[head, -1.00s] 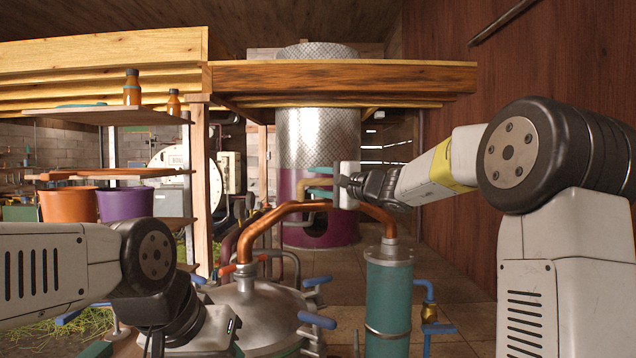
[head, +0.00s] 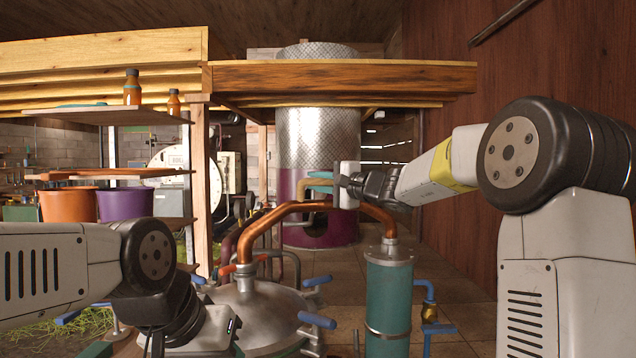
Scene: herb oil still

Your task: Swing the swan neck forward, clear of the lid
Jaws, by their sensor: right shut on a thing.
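The copper swan neck (head: 272,219) arches from the top of the domed steel lid (head: 262,308) on the left over to the teal condenser column (head: 389,300) on the right. Its left end meets the lid's collar and its right end comes down at the column's top.
Blue-handled clamps (head: 316,319) stick out around the lid's rim. A blue pipe with a brass valve (head: 429,312) is right of the column. Orange (head: 68,205) and purple (head: 125,204) buckets stand on a shelf at the left. Open floor lies behind the column.

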